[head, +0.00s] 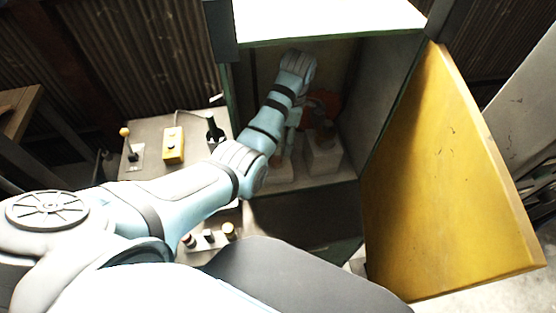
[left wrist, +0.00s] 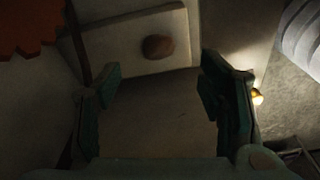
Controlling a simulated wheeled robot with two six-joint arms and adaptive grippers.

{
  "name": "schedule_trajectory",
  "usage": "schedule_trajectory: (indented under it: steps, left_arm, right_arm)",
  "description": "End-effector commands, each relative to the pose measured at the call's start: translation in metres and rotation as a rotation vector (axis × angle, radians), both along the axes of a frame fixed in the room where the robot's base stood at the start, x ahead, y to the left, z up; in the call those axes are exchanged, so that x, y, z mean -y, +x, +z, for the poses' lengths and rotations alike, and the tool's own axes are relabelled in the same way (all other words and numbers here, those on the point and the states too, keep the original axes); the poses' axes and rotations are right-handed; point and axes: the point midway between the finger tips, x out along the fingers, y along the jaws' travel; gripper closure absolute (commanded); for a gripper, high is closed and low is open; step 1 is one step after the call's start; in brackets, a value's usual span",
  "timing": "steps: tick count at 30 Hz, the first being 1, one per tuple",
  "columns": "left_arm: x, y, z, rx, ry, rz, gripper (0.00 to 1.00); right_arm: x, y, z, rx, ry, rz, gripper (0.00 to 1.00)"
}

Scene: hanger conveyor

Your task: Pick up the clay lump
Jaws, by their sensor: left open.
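The clay lump (left wrist: 158,47) looks like a small, rounded brown piece. In the left wrist view it sits on the top of a pale block (left wrist: 120,28), above the middle of the picture. My left gripper (left wrist: 160,72) is open and empty, its two dark teal fingers spread to either side below the lump. The lump lies beyond the fingertips and is not touched. In the head view my left arm reaches into an open cabinet, and the gripper is mostly hidden behind the arm and in shadow. My right gripper is not in view.
The cabinet's yellow door (head: 440,180) stands open on the right. Inside are pale blocks (head: 323,158) and a red-orange jagged thing (left wrist: 25,28), near the left finger. A control panel (head: 150,155) with a yellow box and levers stands left of the cabinet. Cabinet walls are close around the arm.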

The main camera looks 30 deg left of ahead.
Motion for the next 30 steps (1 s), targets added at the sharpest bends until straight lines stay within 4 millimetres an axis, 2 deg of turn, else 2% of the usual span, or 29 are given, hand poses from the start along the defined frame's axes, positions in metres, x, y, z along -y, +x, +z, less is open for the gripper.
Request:
schedule_trajectory:
  steps: [1,3,8,15,22,30]
  left_arm:
    - [-0.002,-0.001,-0.019,-0.004,0.0,0.0,0.37]
    - [-0.004,-0.002,-0.033,-0.002,0.0,0.0,0.37]
    - [-0.008,-0.003,-0.051,0.001,0.001,0.002,0.37]
    - [-0.018,-0.007,-0.094,0.0,0.0,0.003,0.37]
    - [-0.019,-0.007,-0.096,0.002,0.0,0.004,0.37]
    - [-0.019,-0.007,-0.096,0.002,0.0,0.004,0.79]
  right_arm:
    - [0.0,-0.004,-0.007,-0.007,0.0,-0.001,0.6]
    - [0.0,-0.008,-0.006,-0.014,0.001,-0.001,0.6]
    - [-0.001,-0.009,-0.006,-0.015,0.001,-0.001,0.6]
    - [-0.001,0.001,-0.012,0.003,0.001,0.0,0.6]
    - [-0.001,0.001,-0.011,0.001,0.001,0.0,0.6]
    - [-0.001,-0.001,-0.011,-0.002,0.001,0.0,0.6]
